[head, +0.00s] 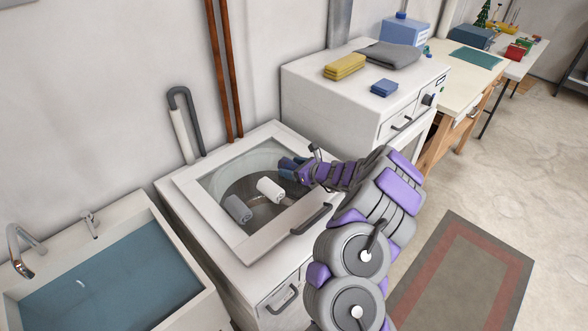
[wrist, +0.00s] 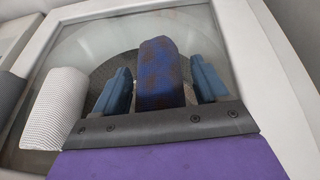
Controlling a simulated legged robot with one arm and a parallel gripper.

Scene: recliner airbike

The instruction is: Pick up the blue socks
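The blue socks (wrist: 161,72), a dark blue roll with brownish patches, show in the wrist view between the two blue fingers of my gripper (wrist: 162,88). The fingers stand on either side of the roll, with narrow gaps visible, so my gripper looks open around it. In the head view my gripper (head: 292,168) is at the back right of the round drum area of the white top-loading washer (head: 226,262). There the socks are hard to tell apart from the blue fingers.
A white roll (head: 270,189) and a grey roll (head: 238,208) lie to the left of my gripper. A water-filled sink (head: 100,275) is at left. A white cabinet (head: 335,105) holding folded cloths stands behind.

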